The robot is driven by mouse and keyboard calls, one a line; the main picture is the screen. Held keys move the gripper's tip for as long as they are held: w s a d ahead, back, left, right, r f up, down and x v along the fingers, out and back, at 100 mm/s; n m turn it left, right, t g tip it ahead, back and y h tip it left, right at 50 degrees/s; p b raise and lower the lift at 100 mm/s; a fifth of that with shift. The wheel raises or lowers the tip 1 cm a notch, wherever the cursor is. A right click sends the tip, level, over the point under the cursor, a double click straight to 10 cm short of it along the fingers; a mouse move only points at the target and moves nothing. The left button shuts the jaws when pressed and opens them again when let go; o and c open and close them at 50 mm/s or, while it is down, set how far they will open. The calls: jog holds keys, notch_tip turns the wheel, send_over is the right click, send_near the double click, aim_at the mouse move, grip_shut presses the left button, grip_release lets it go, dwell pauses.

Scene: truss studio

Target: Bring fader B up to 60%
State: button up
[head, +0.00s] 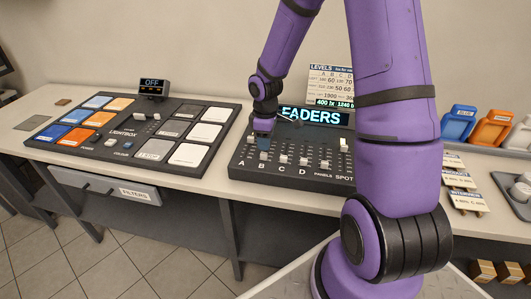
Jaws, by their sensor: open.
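The fader console (290,180), a dark sloped board, stands on the bench at the middle of the head view. It has a lit "FADERS" display at its back, partly covered by my arm. Its front row is lettered A, B, C, D, with more sliders to the right. A pale cap, fader B (263,156), shows above the letter B. My gripper (264,139) points down over the B column, open, just behind that cap. I cannot tell whether it touches the cap. The exact setting of fader B cannot be read.
A lightbox board (133,136) with coloured and pale tiles lies left, its small display (154,86) reading "OFF". A levels card (331,82) stands behind the console. Blue and orange holders (458,124) and small labelled cards (464,180) are at right. A filters drawer (105,187) hangs below the bench.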

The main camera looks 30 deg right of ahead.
aim_at(266, 153)
notch_tip(266, 153, down, 6)
jog(key=shift+r, duration=0.15)
dwell(0.3)
